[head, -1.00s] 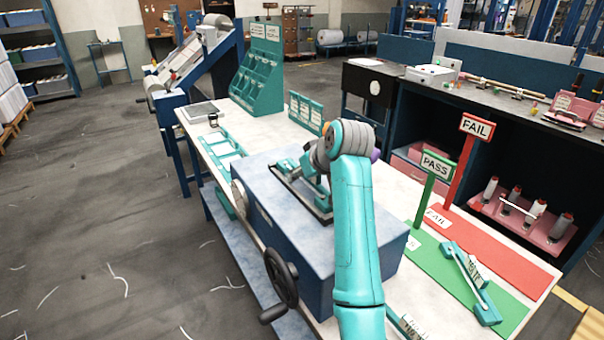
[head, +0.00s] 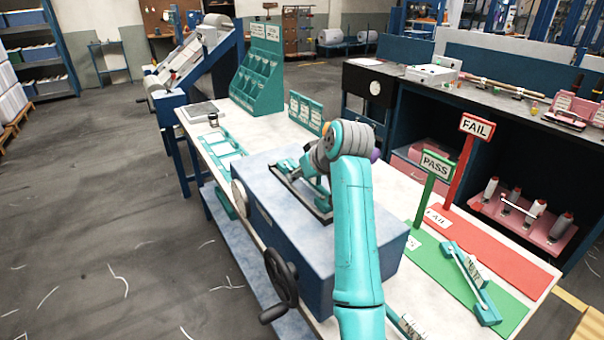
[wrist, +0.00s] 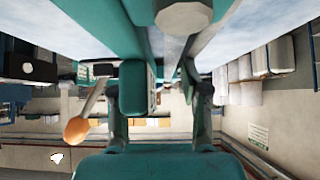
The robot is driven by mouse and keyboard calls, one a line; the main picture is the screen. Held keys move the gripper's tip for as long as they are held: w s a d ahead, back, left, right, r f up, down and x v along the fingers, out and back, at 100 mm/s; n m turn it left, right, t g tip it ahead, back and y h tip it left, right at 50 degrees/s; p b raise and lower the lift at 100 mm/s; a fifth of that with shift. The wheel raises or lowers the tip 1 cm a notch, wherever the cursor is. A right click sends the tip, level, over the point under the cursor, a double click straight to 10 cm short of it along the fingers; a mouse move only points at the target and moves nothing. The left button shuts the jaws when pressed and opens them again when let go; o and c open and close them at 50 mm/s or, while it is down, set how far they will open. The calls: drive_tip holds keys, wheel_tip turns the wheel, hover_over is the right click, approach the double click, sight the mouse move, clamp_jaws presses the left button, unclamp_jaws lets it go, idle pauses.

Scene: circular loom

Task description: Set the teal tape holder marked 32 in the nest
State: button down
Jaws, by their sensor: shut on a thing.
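In the wrist view my gripper (wrist: 152,88) is shut on a teal piece (wrist: 134,88), which I take as the tape holder. A pale label edge shows on its side, but no number can be read. In the head view my arm hides most of the gripper and the held piece. They are low over the dark-framed fixture (head: 325,217) on top of the blue block (head: 290,240), which I take as the nest. I cannot tell whether the holder touches it or is seated.
A handwheel (head: 281,285) sticks out from the block's front. Green PASS (head: 436,164) and red FAIL (head: 477,127) signs stand at right. Another teal holder (head: 486,313) lies on the green mat (head: 512,314). A teal rack (head: 262,90) stands behind. An orange-tipped lever (wrist: 76,130) is beside my gripper.

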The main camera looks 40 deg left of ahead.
drive_tip(key=shift+s+f, duration=0.1)
drive_tip(key=shift+f, duration=0.35)
drive_tip(key=c, duration=0.5)
unclamp_jaws()
drive_tip(key=shift+r, duration=0.1)
drive_tip(key=shift+r, duration=0.1)
drive_tip(key=shift+d+r, duration=0.2)
drive_tip(key=shift+r, duration=0.05)
drive_tip(key=v, duration=1.1)
drive_tip(key=shift+d, duration=0.15)
